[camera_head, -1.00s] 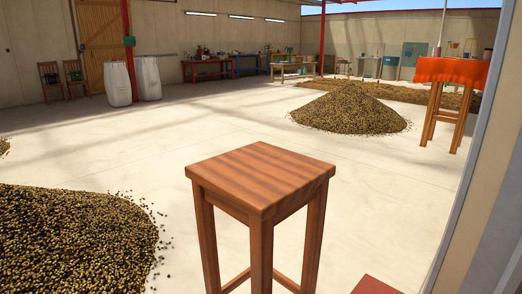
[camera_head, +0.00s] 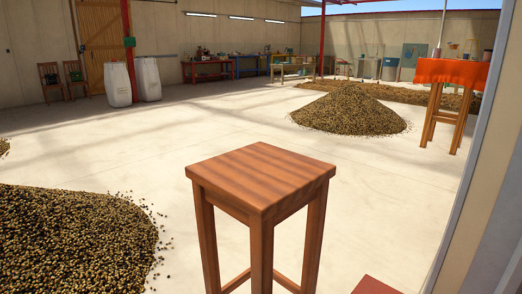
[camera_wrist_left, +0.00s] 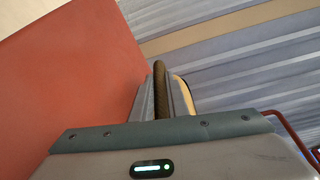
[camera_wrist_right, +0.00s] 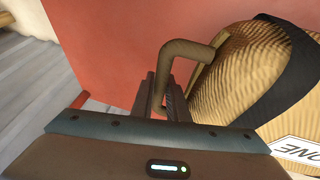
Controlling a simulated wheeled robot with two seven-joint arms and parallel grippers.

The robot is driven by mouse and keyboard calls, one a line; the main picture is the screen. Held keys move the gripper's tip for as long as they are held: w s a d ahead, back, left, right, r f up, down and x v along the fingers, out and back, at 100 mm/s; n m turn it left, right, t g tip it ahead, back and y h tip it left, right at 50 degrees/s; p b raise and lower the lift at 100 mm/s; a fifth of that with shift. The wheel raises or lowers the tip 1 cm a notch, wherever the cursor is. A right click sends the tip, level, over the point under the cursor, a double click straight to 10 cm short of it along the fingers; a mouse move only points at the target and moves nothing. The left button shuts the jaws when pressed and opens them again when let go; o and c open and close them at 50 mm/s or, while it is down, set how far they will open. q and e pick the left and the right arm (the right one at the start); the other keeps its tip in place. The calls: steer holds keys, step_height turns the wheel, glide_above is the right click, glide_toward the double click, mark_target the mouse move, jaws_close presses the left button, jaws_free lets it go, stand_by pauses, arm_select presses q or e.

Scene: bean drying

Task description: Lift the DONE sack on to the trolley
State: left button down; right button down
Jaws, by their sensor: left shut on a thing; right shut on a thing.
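The DONE sack (camera_wrist_right: 235,75) shows in the right wrist view as a ribbed tan sack with a black band and a white label (camera_wrist_right: 298,150), on which only "ONE" is readable. My right gripper (camera_wrist_right: 165,95) is shut on its brown loop handle (camera_wrist_right: 190,47). In the left wrist view, my left gripper (camera_wrist_left: 160,90) is shut on a similar brown loop (camera_wrist_left: 159,72), seen edge-on; a tan bit (camera_wrist_left: 183,92) shows beside it. A flat red panel (camera_wrist_left: 75,75), possibly the trolley, lies close by in both wrist views. Neither gripper shows in the head view.
A wooden stool (camera_head: 262,178) stands close in front. A bean heap (camera_head: 75,235) lies at left, another (camera_head: 350,110) farther back. A table with an orange cloth (camera_head: 448,72) is at right. Two white sacks (camera_head: 118,85) stand by the far wall. Pale floor between is clear.

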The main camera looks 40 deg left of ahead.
arm_select(q)
steer(key=shift+r, duration=0.1)
steer(key=c, duration=1.6)
jaws_free()
steer(key=shift+c, duration=0.2)
steer(key=shift+s+f, duration=0.1)
steer(key=shift+f, duration=0.3)
arm_select(e)
steer(key=c, duration=2.2)
jaws_free()
steer(key=shift+s+f, duration=0.1)
steer(key=shift+f, duration=0.05)
steer(key=o, duration=0.5)
arm_select(q)
steer(key=shift+r, duration=0.15)
arm_select(e)
steer(key=shift+o, duration=0.3)
steer(key=shift+a+r, duration=0.15)
steer(key=shift+r, duration=0.05)
arm_select(q)
steer(key=shift+s, duration=0.15)
arm_select(e)
steer(key=shift+r, duration=0.1)
